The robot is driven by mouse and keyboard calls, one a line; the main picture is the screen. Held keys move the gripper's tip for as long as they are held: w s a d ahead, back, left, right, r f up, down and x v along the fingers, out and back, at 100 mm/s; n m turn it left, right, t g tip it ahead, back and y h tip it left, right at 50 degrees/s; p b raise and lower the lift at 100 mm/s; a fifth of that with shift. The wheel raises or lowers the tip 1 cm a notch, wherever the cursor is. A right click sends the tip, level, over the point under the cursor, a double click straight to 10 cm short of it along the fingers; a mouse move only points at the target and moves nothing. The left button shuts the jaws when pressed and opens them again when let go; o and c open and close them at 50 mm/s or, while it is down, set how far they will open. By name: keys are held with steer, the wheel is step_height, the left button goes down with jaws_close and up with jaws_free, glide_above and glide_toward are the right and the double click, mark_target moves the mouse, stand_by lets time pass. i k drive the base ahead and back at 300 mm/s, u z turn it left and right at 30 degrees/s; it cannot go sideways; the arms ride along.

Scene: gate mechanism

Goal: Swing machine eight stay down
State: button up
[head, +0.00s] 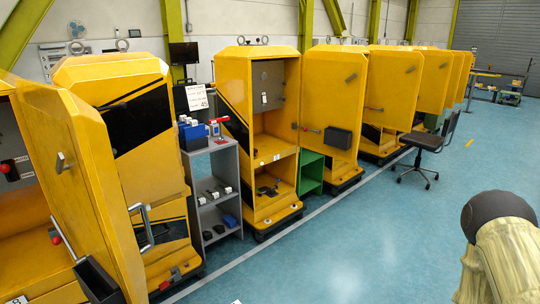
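A row of yellow machine cabinets runs from the near left to the far right, several with doors swung open. The nearest cabinet (22,218) is cut off by the left edge, and a white label (17,300) at its bottom seems to read 8. Its open door (75,165) carries a thin rod with a red ball end (57,239), which slants across the door's edge. I cannot tell how the rod is fixed. My gripper is not in view; a beige and dark part of my arm (505,245) shows at the lower right, apart from the machines.
A grey shelf (213,165) with blue bins stands between two cabinets. A black box (97,281) hangs low on the nearest door. Another open door (331,110) holds a black box. A black chair (428,145) stands right. The blue floor (350,245) in front is clear.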

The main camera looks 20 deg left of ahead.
mark_target(56, 241)
steer(key=u, duration=0.9)
steer(key=i, duration=0.9)
steer(key=u, duration=1.2)
steer(key=i, duration=0.2)
steer(key=z, duration=0.1)
